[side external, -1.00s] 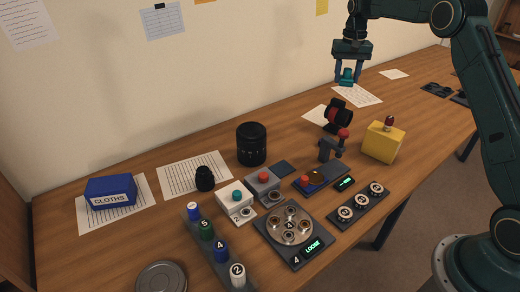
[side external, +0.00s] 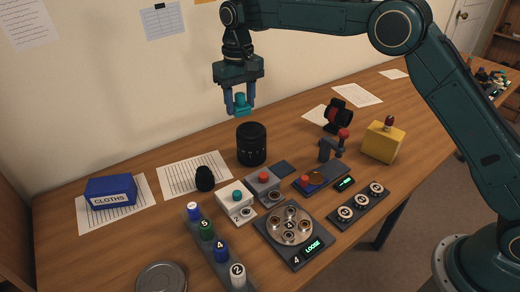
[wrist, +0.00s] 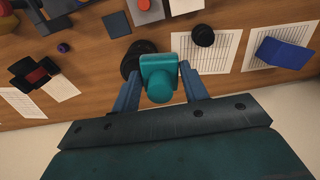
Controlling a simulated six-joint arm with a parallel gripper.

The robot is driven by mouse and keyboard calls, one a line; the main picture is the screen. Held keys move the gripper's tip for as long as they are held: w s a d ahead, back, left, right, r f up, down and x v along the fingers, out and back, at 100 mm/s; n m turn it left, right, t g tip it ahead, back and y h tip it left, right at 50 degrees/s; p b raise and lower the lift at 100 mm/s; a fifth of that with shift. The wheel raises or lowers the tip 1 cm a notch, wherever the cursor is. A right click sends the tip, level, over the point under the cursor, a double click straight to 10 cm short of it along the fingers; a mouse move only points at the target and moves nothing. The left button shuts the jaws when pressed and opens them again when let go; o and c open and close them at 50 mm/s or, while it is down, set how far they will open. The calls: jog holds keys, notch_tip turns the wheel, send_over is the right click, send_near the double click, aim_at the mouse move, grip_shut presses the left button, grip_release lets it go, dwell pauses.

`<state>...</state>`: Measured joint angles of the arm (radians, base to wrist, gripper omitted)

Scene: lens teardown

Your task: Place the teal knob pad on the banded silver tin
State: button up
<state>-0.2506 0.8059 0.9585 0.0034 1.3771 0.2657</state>
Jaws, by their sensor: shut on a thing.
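My gripper (side external: 239,110) is shut on the teal knob pad (side external: 241,102). It holds the pad high in the air, above and slightly left of the black lens barrel. In the wrist view the pad (wrist: 159,72) shows between the two blue fingers as a square base with a round knob. The silver tin (side external: 161,278) lies flat on the table at the lower left, partly cut off by the frame's bottom edge. It is well below and left of my gripper. I cannot make out the tin in the wrist view.
A black lens barrel (side external: 251,145) stands below my gripper. A smaller black part (side external: 205,178), a white button box (side external: 235,202) and a rack of numbered bottles (side external: 206,229) stand between there and the tin. A blue cloths box (side external: 111,189) is at left. Table beside the tin's left is clear.

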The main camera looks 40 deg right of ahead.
jog(key=s+a+n, duration=0.2)
jog(key=s+a, duration=0.2)
jog(key=a, duration=0.5)
jog(key=s+a+n, duration=0.1)
jog(key=s+a, duration=0.3)
jog(key=a, duration=0.5)
jog(key=shift+a+r+n, duration=0.25)
jog(key=shift+r+n, duration=0.1)
jog(key=shift+n, duration=0.05)
jog(key=s+a+n, duration=0.1)
jog(key=s+a, duration=0.2)
jog(key=a, duration=0.1)
jog(key=s+a+n, duration=0.1)
jog(key=s+a, duration=0.3)
jog(key=s+a+n, duration=0.1)
jog(key=s+a, duration=0.2)
jog(key=shift+s+a+r, duration=0.25)
jog(key=shift+a+r, duration=0.1)
jog(key=shift+a, duration=0.05)
send_over(173, 275)
notch_tip(173, 275, down, 16)
jog(key=shift+r, duration=0.1)
jog(key=shift+f, duration=2.15)
jog(key=shift+f, duration=0.1)
jog(key=o, duration=1)
